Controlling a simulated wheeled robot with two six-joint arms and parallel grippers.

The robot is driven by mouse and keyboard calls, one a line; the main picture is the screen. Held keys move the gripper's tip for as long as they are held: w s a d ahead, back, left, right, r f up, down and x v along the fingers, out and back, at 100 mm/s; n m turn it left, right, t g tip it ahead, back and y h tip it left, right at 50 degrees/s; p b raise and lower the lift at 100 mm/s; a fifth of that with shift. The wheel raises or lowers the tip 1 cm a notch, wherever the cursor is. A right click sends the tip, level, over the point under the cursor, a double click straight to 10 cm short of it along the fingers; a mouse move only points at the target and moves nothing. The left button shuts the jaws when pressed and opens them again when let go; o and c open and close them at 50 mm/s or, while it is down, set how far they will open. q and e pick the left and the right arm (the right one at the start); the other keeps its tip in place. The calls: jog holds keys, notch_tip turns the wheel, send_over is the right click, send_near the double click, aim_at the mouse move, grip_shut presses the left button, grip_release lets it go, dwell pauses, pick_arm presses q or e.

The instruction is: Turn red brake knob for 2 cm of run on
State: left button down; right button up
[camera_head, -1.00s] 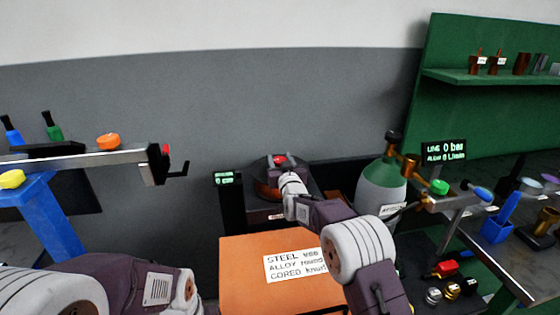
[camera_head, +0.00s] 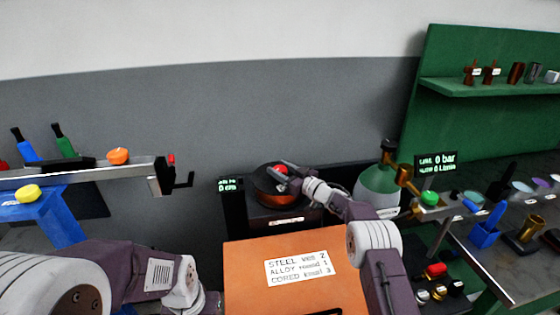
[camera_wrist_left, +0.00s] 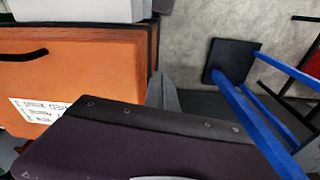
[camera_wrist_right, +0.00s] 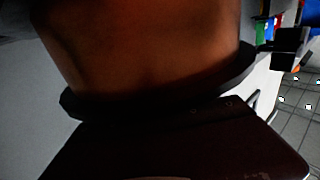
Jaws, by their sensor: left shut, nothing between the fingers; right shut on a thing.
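The red brake knob (camera_head: 281,169) sits on top of a dark reel housing with a copper-brown reel (camera_head: 272,197) at the back centre. My right gripper (camera_head: 279,174) is shut on the knob, its fingers lying across it and partly hiding it. In the right wrist view the brown reel (camera_wrist_right: 145,45) fills the upper part, and the knob does not show. A small green-lit display (camera_head: 230,185) stands left of the reel, its text too small to read surely.
The orange cabinet (camera_head: 245,262) with a white label stands in front of the reel. A green-grey gas cylinder (camera_head: 378,182) with a regulator is close right of my right arm. A blue stand with a rail (camera_head: 85,174) is at left. A cluttered bench (camera_head: 520,255) is at right.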

jog(key=shift+r+n+g+y+p, duration=0.1)
jog(key=shift+n+g+y+p, duration=0.2)
jog(key=shift+g, duration=0.1)
jog(key=o, duration=1.4)
jog(key=shift+c, duration=0.2)
